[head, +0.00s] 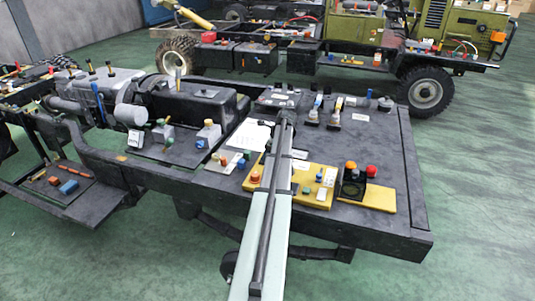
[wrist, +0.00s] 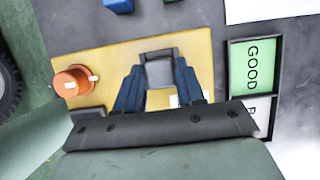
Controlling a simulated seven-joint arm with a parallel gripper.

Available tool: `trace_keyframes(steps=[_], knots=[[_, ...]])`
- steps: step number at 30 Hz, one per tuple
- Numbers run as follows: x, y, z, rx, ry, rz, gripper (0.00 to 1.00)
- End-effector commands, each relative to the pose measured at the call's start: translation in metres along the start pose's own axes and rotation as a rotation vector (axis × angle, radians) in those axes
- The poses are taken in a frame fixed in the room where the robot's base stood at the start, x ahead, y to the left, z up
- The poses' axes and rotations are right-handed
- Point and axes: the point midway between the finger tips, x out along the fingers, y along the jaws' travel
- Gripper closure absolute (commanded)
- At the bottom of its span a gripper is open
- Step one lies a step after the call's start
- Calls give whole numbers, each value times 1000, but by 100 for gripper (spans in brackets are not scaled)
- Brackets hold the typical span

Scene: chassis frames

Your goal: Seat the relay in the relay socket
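In the wrist view, the two dark blue fingers of my gripper (wrist: 160,80) stand close together on either side of a grey block with darker edges, which looks like the relay (wrist: 159,71). The block spans the gap and both fingers appear to touch it. It is over the yellow board (wrist: 105,62); I cannot tell whether it touches the board. The relay socket cannot be made out for certain.
An orange knob (wrist: 72,82) stands on the board left of my gripper in the wrist view. A green GOOD label (wrist: 252,62) lies to the right. In the head view, a black upright block (head: 353,184) stands on the board right of my arm.

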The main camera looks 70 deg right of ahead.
Motion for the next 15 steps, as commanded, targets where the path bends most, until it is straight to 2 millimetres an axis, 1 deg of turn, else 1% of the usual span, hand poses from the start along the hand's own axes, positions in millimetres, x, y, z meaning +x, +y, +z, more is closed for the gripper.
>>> trace_keyframes(steps=[1, 5, 12, 15], knots=[[0, 0, 0, 0, 0, 0, 57], [0, 0, 0, 0, 0, 0, 44], [-1, 0, 0, 0, 0, 0, 43], [-4, 0, 2, 0, 0, -1, 43]])
